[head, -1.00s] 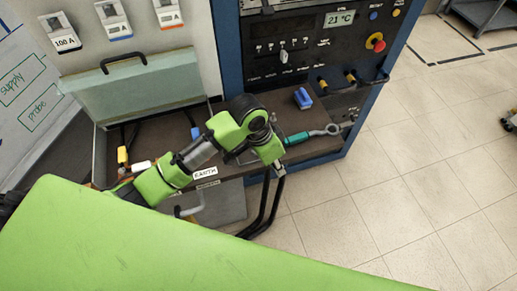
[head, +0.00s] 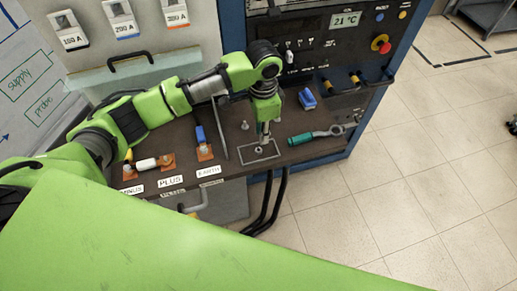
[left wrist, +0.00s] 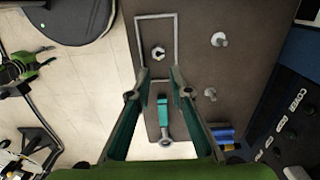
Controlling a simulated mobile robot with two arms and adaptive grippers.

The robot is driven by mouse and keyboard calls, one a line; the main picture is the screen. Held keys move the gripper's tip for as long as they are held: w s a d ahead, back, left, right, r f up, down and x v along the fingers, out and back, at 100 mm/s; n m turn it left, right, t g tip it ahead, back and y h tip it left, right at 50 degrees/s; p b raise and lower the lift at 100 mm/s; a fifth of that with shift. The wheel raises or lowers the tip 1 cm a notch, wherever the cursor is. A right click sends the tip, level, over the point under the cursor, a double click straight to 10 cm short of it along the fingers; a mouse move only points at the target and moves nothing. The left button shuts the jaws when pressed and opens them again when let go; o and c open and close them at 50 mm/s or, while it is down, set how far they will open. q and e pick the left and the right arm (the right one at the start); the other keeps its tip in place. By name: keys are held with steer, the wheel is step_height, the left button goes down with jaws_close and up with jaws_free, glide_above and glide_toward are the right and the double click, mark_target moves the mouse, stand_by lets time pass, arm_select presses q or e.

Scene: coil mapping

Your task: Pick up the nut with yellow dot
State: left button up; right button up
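A small metal nut (head: 259,151) lies inside a pale rectangle outlined on the brown bench. It also shows in the left wrist view (left wrist: 158,53), inside the outline and beyond the fingertips. I cannot make out a yellow dot on it. My left gripper (head: 266,141) points down just above the outlined area. In the left wrist view my left gripper (left wrist: 160,76) has its fingers apart, with nothing between the tips.
A wrench with a teal handle (head: 302,139) lies right of the outline. Bolts (left wrist: 219,39) stand behind it. A blue object (head: 307,98) sits near the control panel (head: 320,40). An upright divider (head: 218,133) and copper-coloured terminals (head: 205,152) are to the left.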

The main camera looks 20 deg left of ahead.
mark_target(259, 149)
arm_select(q)
steer(key=shift+f, duration=0.85)
steer(key=f, duration=0.1)
steer(key=f+p, duration=0.1)
steer(key=f, duration=0.2)
steer(key=shift+s+a+f+p, duration=0.35)
steer(key=shift+s+f, duration=0.05)
steer(key=shift+f, duration=0.35)
jaws_close()
